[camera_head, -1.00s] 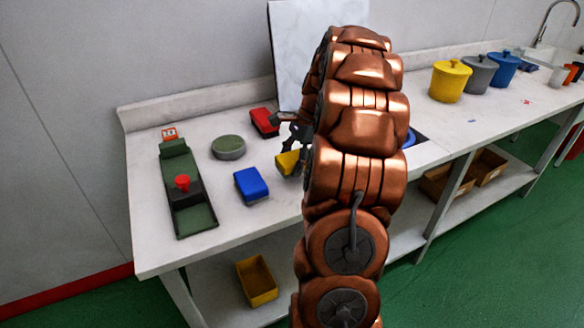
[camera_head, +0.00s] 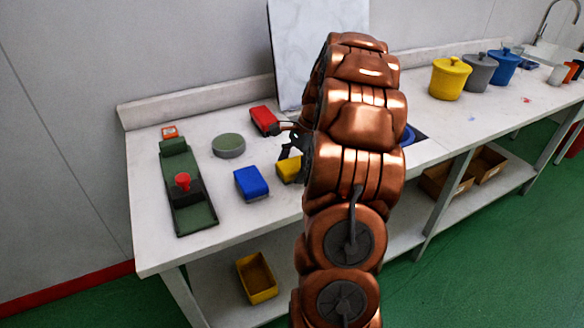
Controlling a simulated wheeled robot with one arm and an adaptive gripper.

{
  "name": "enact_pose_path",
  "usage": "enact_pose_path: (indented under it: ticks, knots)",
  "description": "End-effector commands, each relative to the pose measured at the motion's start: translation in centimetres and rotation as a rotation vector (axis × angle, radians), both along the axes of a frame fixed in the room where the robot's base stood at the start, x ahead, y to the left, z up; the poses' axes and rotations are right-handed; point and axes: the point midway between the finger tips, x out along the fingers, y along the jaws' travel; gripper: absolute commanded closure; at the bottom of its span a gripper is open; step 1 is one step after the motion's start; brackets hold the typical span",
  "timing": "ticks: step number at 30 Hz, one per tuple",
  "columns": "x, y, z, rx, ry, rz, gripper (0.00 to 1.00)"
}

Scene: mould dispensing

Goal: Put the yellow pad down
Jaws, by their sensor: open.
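The yellow pad (camera_head: 288,169) sits on the white table, to the right of the blue pad (camera_head: 251,183). Its right part is hidden behind my copper arm. My gripper (camera_head: 286,143) is open, just above and behind the yellow pad, and shows as dark fingers at the left side of the arm. Part of the gripper is hidden by the arm, and I cannot tell whether a finger still touches the pad.
A red pad (camera_head: 264,120) lies behind the gripper. A round grey-green piece (camera_head: 229,146) and a green fixture with a red knob (camera_head: 183,181) stand left. Yellow (camera_head: 449,79), grey (camera_head: 479,74) and blue (camera_head: 503,68) lidded pots stand at the right. A pale board leans behind.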

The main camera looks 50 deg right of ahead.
Motion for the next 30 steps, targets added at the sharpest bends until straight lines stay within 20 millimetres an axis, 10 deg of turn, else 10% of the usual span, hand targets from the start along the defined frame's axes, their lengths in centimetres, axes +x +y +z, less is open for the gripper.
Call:
enact_pose_path:
  ticks: [30]
  knots:
    - [-1.2,-3.5,8.9,-0.001,0.001,-0.001,0.08]
